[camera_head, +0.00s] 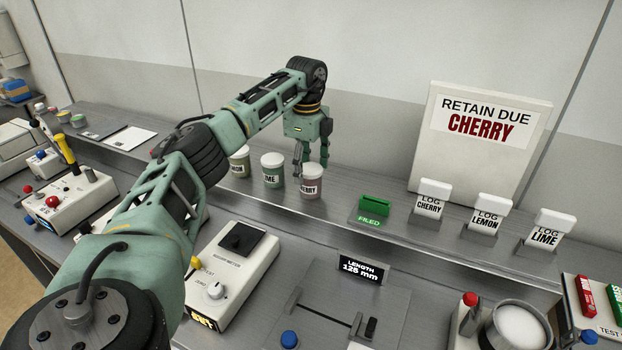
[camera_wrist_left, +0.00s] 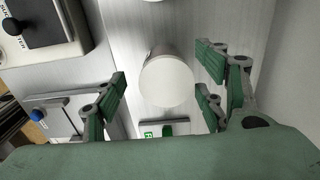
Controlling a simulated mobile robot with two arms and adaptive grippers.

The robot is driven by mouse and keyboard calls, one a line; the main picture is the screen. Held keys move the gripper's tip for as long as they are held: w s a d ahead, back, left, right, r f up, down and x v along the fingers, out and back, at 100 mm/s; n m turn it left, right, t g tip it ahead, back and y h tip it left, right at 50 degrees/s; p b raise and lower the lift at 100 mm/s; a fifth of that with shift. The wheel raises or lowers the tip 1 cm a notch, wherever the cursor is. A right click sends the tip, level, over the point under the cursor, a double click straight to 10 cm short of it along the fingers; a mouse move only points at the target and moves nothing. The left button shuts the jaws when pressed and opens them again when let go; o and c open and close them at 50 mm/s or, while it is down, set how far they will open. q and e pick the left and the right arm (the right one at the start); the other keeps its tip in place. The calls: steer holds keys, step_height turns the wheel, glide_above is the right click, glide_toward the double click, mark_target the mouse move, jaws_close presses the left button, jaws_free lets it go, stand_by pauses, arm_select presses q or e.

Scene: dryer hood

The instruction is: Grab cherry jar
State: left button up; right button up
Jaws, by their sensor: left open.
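The cherry jar (camera_head: 311,181) stands upright on the raised back shelf, with a white lid and a label partly reading "CHERRY". It is the rightmost of three jars in a row. My left gripper (camera_head: 311,168) is above it, pointing down, with its fingers near the lid. In the left wrist view, a round white lid (camera_wrist_left: 166,80) lies between the spread fingers of my left gripper (camera_wrist_left: 165,93), with gaps on both sides. The gripper is open and holds nothing. My right gripper is not in view.
The lime jar (camera_head: 272,170) stands close left of the cherry jar, with another jar (camera_head: 240,161) beyond it. A green "FILED" holder (camera_head: 374,206) is to the right, then a cherry log card (camera_head: 431,197). A "RETAIN DUE CHERRY" board (camera_head: 480,140) stands behind.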

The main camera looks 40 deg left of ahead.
mark_target(310, 183)
arm_select(q)
steer(key=shift+s+d+f, duration=0.1)
steer(key=shift+d+f, duration=0.05)
steer(key=shift+f, duration=0.25)
steer(key=f, duration=0.1)
steer(key=f+p, duration=0.1)
steer(key=f, duration=0.1)
steer(key=f+p, duration=0.1)
steer(key=f, duration=0.1)
steer(key=shift+w+d, duration=0.15)
steer(key=shift+w, duration=0.2)
steer(key=c, duration=1.4)
steer(key=shift+o, duration=0.2)
